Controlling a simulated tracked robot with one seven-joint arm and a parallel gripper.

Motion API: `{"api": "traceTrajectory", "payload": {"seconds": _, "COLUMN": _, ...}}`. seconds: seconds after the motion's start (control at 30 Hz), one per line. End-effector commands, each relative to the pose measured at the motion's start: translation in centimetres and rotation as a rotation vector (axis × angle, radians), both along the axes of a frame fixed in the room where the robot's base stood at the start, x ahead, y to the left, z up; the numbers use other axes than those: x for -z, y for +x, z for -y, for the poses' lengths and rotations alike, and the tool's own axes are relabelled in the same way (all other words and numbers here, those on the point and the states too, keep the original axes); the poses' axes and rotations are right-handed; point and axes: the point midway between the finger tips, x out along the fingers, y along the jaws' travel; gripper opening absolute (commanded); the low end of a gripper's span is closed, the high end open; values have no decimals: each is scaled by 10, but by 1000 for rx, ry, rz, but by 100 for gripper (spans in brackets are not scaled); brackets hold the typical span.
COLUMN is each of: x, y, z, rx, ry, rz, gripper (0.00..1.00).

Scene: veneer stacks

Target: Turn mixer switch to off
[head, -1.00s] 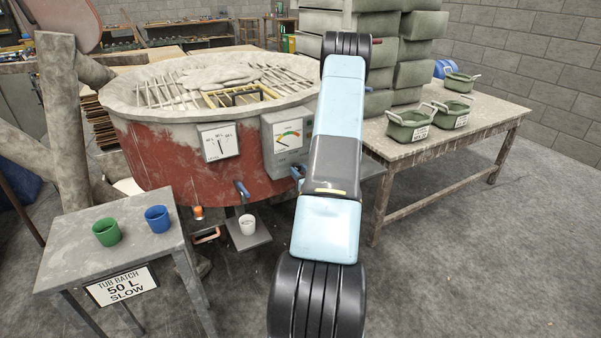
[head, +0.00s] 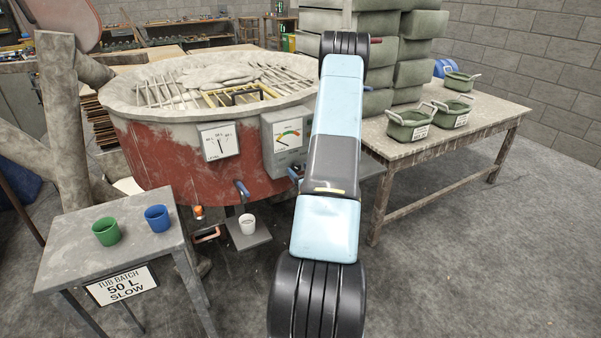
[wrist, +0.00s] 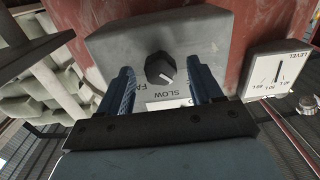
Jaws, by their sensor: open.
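The mixer is a big round red tub (head: 155,150) with a pale rim in the head view. A grey control box (head: 279,152) with a coloured gauge is fixed to its side, partly hidden behind my arm. In the wrist view, which is upside down, the box (wrist: 215,50) carries a black rotary switch (wrist: 158,66). The white mark on the switch points towards the SLOW label; the other labels are partly hidden. My gripper (wrist: 159,76) is open, with one blue finger on each side of the switch in the picture. Contact cannot be told.
A white level gauge (head: 218,141) sits left of the box. A small table (head: 130,225) holds a green cup (head: 106,231) and a blue cup (head: 157,218). A white cup (head: 247,224) stands below the mixer. A bench (head: 440,142) with green tubs is at the right.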

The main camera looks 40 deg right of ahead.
Motion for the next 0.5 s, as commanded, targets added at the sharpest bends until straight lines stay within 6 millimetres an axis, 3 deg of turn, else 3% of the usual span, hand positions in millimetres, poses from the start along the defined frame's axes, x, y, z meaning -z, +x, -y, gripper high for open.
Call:
{"api": "traceTrajectory", "payload": {"seconds": 0.27, "x": 0, "y": -9, "z": -2, "rx": 1, "ry": 0, "rz": -1, "gripper": 65}}
{"api": "traceTrajectory", "payload": {"seconds": 0.5, "x": 1, "y": -50, "z": -11, "rx": 2, "ry": 2, "rz": -3, "gripper": 65}}
